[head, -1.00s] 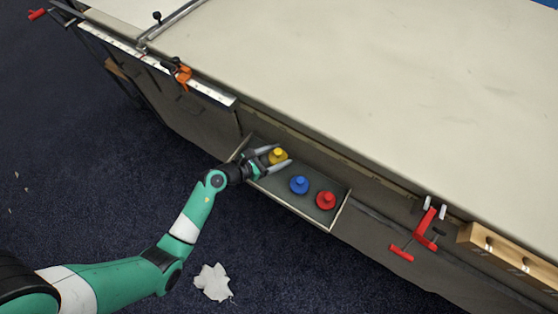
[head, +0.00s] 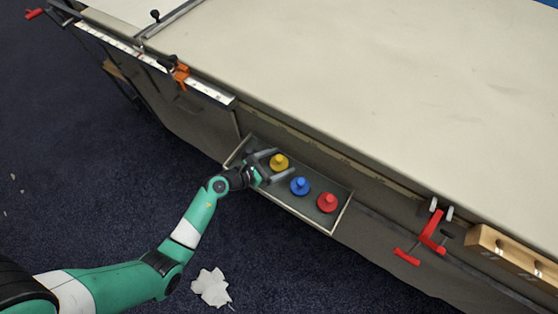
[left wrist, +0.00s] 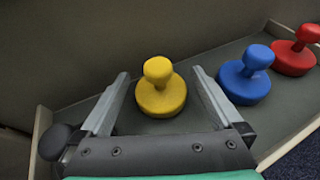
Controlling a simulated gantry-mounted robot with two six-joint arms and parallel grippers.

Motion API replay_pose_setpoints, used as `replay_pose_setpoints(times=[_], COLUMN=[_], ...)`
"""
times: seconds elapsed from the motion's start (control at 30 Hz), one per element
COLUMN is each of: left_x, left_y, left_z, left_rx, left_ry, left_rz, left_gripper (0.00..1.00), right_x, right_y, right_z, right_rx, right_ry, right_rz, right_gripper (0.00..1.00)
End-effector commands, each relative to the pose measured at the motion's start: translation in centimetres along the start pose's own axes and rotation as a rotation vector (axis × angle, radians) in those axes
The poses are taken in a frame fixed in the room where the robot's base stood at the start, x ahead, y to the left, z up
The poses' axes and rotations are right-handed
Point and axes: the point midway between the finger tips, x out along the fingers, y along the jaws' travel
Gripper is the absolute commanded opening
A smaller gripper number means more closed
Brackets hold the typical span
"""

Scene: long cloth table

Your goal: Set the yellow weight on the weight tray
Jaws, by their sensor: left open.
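The yellow weight (head: 279,162) stands upright in the tray (head: 329,224) that sticks out from the table's side, at its far-left end. It also shows in the left wrist view (left wrist: 161,92), knob up. My left gripper (head: 279,164) is open. In the left wrist view its two fingers (left wrist: 158,98) lie on either side of the yellow weight, with gaps on both sides. A blue weight (head: 300,186) and a red weight (head: 327,202) stand in the same tray to the right. My right gripper is not in view.
The blue weight (left wrist: 245,77) is close to the outer side of my right-hand finger in the left wrist view. The long cloth table (head: 380,110) above is mostly clear. A red clamp (head: 432,232) and a wooden block (head: 510,250) are at the right. White crumpled paper (head: 211,287) lies on the floor.

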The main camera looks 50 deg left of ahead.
Motion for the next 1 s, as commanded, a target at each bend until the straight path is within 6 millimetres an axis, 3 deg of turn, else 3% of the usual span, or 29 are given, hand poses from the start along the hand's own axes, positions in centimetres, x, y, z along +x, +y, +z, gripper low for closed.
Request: replay_pose_setpoints(times=[0.17,0.4,0.53,0.7,1.0], left_x=[-2.5,-8.4,-10.8,-12.1,-12.1], left_y=[0.1,0.1,0.1,0.0,0.0], left_z=[0.5,0.5,0.3,0.2,0.1], left_rx=[-0.003,-0.004,-0.004,-0.001,0.0], left_ry=[0.001,0.002,0.001,0.0,0.0], left_rz=[0.003,0.005,0.004,0.001,0.0], left_gripper=[1.0,1.0,1.0,1.0,1.0], right_x=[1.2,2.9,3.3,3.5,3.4], right_y=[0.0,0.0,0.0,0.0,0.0], right_z=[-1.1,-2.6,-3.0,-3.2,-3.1], right_rx=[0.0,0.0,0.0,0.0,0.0], right_ry=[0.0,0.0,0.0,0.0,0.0], right_rz=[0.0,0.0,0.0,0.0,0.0], right_gripper=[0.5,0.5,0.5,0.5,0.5])
